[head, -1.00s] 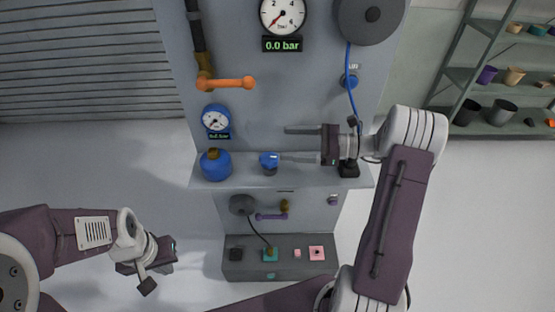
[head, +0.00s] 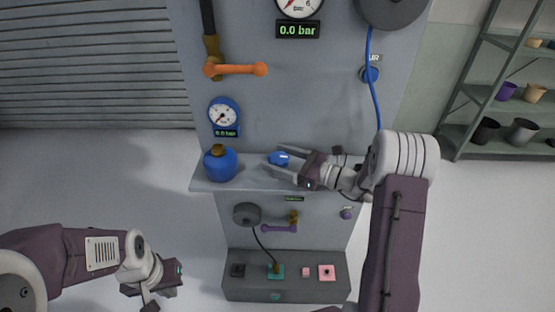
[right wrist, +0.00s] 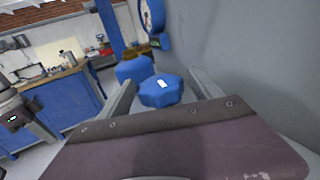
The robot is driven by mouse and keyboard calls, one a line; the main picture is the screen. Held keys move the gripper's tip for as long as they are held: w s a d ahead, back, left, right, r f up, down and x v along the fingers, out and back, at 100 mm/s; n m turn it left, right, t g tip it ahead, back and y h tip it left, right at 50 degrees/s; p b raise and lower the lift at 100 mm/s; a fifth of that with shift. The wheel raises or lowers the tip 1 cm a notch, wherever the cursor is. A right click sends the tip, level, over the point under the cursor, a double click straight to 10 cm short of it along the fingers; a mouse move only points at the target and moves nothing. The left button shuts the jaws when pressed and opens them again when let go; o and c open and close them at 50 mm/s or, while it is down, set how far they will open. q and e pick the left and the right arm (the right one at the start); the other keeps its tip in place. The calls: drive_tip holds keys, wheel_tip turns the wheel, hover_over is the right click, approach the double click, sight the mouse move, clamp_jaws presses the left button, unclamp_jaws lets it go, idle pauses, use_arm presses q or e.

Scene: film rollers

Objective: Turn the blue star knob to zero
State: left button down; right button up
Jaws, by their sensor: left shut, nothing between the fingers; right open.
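The blue star knob (head: 278,158) stands on the grey shelf of the panel, right of a round blue bottle. In the right wrist view the knob (right wrist: 161,91) shows a small white mark on top. My right gripper (head: 274,166) is open, with its fingers on either side of the knob; in the right wrist view its fingertips (right wrist: 165,85) flank the knob with gaps. I cannot tell if either finger touches it. My left gripper (head: 180,278) is shut and empty at the lower left, away from the panel. A scale around the knob cannot be made out.
The blue bottle (head: 220,165) and a blue gauge (head: 223,116) are left of the knob. An orange lever (head: 237,69) is above. A purple lever (head: 280,229) and a grey box (head: 285,290) with buttons are below. Shelves (head: 500,90) stand at the right.

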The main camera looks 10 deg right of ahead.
drive_tip(key=shift+w+a, duration=0.25)
drive_tip(key=c, duration=1.4)
drive_tip(key=shift+r+n+g+y+p, duration=0.15)
drive_tip(key=shift+n+g+y+p, duration=0.25)
drive_tip(key=shift+n+g+y, duration=0.15)
drive_tip(key=shift+n+g, duration=0.25)
drive_tip(key=shift+g, duration=0.2)
drive_tip(key=o, duration=1.4)
